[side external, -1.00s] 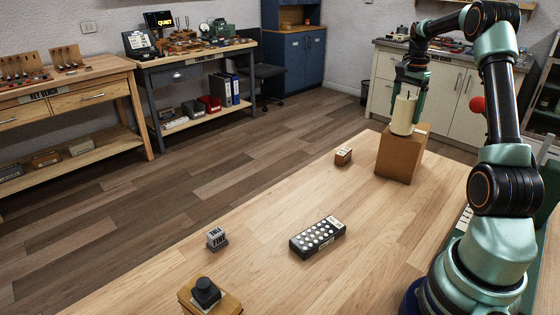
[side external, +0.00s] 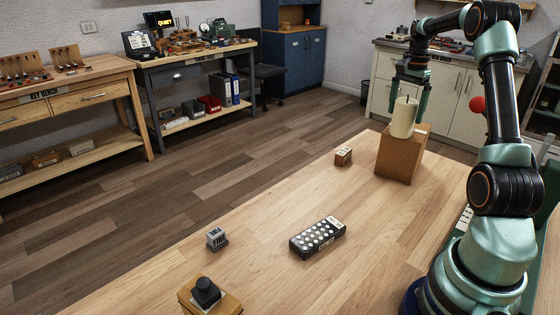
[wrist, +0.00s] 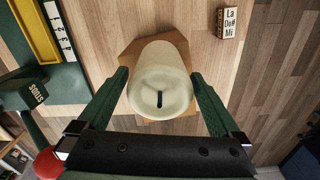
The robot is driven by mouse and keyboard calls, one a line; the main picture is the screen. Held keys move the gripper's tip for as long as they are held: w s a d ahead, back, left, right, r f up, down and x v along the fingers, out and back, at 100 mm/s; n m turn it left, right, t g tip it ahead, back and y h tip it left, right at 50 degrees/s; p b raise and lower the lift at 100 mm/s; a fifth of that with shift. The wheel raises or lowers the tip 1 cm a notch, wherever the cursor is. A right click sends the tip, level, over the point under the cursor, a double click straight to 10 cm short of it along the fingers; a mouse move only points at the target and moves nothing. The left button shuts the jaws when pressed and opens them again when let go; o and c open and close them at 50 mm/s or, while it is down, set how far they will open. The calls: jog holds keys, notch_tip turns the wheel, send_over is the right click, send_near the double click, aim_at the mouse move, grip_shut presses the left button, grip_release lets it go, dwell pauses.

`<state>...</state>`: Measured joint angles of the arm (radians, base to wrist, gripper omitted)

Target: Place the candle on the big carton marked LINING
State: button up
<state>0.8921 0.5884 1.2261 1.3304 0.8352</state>
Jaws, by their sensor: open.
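The cream candle (side external: 403,118) stands upright on top of the big brown carton (side external: 398,158) at the far right of the table. In the wrist view the candle (wrist: 160,80) shows from above with its dark wick, and the carton (wrist: 128,58) shows around it as a tan edge. My gripper (side external: 409,98) is above and around the candle's upper part, fingers apart. In the wrist view the two green fingers of my gripper (wrist: 160,92) stand on either side of the candle with gaps. No LINING marking is readable on the carton's visible faces.
A small block (side external: 343,156) lies left of the carton. A black box with white dots (side external: 318,238), a grey FINE block (side external: 217,238) and a black knob on a wooden base (side external: 207,293) sit nearer. The table between them is clear.

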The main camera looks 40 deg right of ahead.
notch_tip(320, 180, up, 10)
jog(key=shift+r, duration=0.1)
jog(key=shift+w+a+r, duration=0.1)
jog(key=shift+a+r, duration=0.05)
jog(key=shift+r, duration=0.2)
jog(key=w+a+r+n+t+h, duration=0.15)
jog(key=a+n, duration=0.25)
jog(key=a, duration=0.6)
jog(key=w+a+r+n+t, duration=0.1)
jog(key=w+a+n, duration=0.3)
jog(key=a, duration=0.5)
jog(key=s+a+f+n+t, duration=0.1)
jog(key=s+a+f+n, duration=0.2)
jog(key=a, duration=0.3)
jog(key=s+a+f+n+t+y, duration=0.1)
jog(key=s+a+f+n, duration=0.1)
jog(key=a+n, duration=0.3)
jog(key=s+a+f+n+t, duration=0.1)
jog(key=s+a+f+n, duration=0.2)
jog(key=a, duration=0.5)
jog(key=shift+s+a+f+n, duration=0.3)
jog(key=shift+s+a+n, duration=0.05)
jog(key=shift+n, duration=0.05)
